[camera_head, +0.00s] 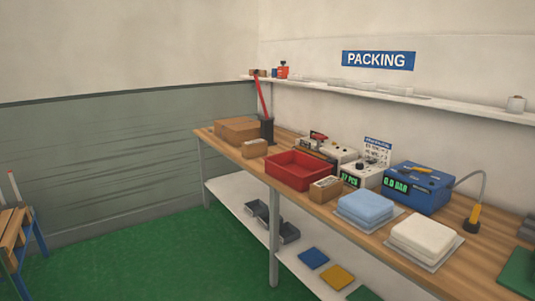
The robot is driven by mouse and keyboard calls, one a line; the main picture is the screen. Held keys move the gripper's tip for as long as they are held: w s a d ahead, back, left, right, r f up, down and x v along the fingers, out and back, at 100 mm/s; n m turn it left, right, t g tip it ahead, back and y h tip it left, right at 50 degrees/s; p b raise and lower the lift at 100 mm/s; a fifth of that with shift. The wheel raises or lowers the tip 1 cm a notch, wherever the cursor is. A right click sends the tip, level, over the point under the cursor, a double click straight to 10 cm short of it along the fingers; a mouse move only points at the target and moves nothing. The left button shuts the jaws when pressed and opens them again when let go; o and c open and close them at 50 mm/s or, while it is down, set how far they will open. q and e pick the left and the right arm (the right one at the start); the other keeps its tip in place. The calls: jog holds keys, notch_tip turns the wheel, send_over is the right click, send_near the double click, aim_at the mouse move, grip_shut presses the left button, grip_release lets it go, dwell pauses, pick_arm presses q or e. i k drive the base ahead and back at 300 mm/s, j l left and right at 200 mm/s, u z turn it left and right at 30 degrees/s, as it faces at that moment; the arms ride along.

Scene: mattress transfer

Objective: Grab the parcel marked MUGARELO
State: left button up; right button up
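No label reading MUGARELO can be made out on anything in view. A large brown cardboard box (237,130) lies at the far left end of the wooden workbench (460,270). A small brown box (254,149) sits in front of it. A blue folded packet (365,207) and a white folded packet (424,236) lie on grey sheets near the bench's front edge. Neither of my grippers is in view.
A red tray (297,170), an open small carton (325,189) and a blue machine (418,186) showing "0.0 BAR" crowd the bench. A lower shelf (232,192) holds grey bins and coloured pads. A wooden stand (14,232) is at left. Green floor (140,265) is clear.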

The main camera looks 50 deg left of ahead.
aim_at(253, 149)
jog(key=i+j+u, duration=0.1)
jog(key=j, duration=0.3)
jog(key=i+j+u, duration=0.1)
jog(key=j, duration=0.3)
jog(key=i+j+u, duration=0.1)
jog(key=j, duration=0.25)
jog(key=i+j+u, duration=0.1)
jog(key=i+j, duration=0.15)
jog(key=j, duration=0.15)
jog(key=i+j+u, duration=0.1)
jog(key=j, duration=0.25)
jog(key=i+j+u, duration=0.1)
jog(key=i+j, duration=0.15)
